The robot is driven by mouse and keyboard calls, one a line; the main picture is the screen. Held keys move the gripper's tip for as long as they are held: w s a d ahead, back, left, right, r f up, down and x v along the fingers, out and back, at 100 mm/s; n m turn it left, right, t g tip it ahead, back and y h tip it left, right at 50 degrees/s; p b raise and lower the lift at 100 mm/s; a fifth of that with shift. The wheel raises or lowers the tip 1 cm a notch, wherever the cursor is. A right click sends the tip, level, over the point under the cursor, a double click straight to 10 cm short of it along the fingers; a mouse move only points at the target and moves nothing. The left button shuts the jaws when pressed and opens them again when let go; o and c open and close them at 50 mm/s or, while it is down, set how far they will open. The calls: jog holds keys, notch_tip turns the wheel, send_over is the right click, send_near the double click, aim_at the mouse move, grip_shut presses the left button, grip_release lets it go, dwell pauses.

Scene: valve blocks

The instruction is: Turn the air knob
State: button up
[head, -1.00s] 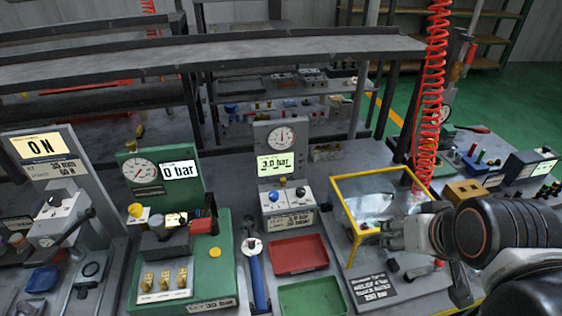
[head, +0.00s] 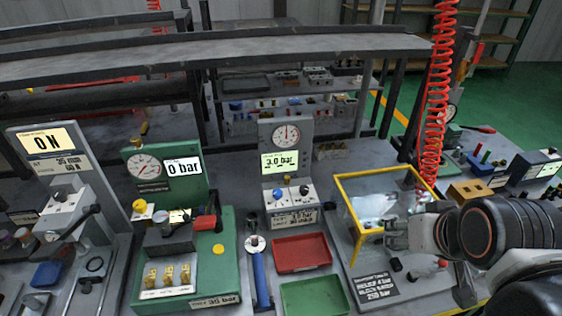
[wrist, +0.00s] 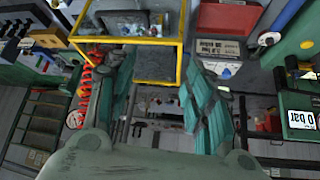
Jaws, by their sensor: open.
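A gauge panel (head: 286,137) with a round dial and a "3.0 bar" display stands in the middle of the bench in the head view. On its base are a blue knob (head: 278,193) and a dark knob (head: 304,190). I cannot read which one is the air knob. My gripper (head: 393,236) is to the right of this panel, in front of the yellow-framed clear box, and apart from the knobs. In the wrist view, the teal fingers of my gripper (wrist: 160,80) are spread with nothing between them.
The yellow-framed box (head: 372,179) stands close to my gripper. Red (head: 302,253) and green (head: 314,297) trays lie before the panel. A green "0 bar" station (head: 165,175) and an "ON" station (head: 48,140) stand left. A red coiled hose (head: 436,100) hangs at right.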

jog(key=w+a+r+n+g+p, duration=0.1)
jog(key=w+a+r+n+g, duration=0.15)
jog(key=w+r, duration=0.45)
jog(key=n+g+p, duration=0.3)
jog(key=n+g, duration=0.2)
jog(key=n, duration=0.2)
send_over(304, 188)
notch_tip(304, 188, down, 13)
notch_tip(304, 188, down, 14)
jog(key=b, duration=0.2)
jog(key=shift+r+b, duration=0.15)
jog(key=shift+b, duration=0.2)
jog(key=shift+c, duration=0.6)
jog(key=c, duration=1)
